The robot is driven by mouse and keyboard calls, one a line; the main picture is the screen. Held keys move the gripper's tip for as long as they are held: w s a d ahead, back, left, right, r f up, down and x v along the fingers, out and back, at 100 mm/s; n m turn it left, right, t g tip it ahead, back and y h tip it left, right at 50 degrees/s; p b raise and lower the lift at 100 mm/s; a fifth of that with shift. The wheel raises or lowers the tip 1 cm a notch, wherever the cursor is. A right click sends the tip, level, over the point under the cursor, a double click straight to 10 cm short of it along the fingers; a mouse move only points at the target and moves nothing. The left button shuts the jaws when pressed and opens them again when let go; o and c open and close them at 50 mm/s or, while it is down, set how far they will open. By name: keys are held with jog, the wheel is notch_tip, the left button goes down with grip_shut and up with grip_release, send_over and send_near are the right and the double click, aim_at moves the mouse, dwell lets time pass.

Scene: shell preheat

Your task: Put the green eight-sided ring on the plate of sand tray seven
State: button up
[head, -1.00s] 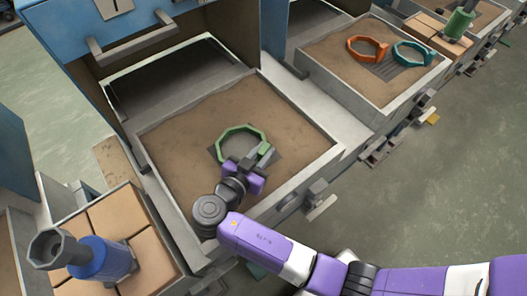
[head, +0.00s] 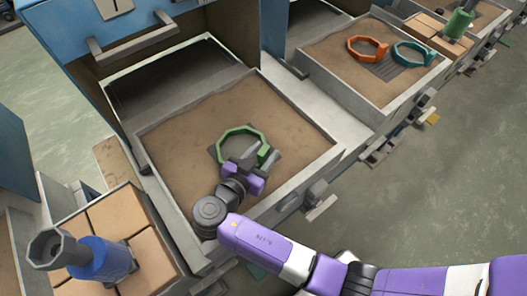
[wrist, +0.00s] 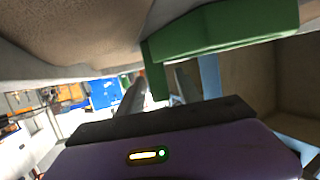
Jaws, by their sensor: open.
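The green eight-sided ring (head: 241,130) lies in the near sand tray (head: 170,150), over a dark plate (head: 217,158) that shows around it. No tray number is readable. My gripper (head: 266,156) is at the ring's near right side, with its fingers open and apart. In the wrist view the green ring (wrist: 225,28) is close, just beyond the fingers, with a short part hanging down. Whether a finger still touches the ring cannot be told. My wrist hides part of the plate and the ring's near side.
A second sand tray (head: 335,85) at the upper right holds an orange ring (head: 366,58) and a teal ring (head: 412,64) by a ridged plate. A blue tool with a grey hexagonal head (head: 100,260) stands on blocks at lower left. Open floor lies right.

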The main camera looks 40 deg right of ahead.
jog(key=b+v, duration=0.2)
jog(key=v, duration=1)
jog(key=shift+w+a, duration=0.1)
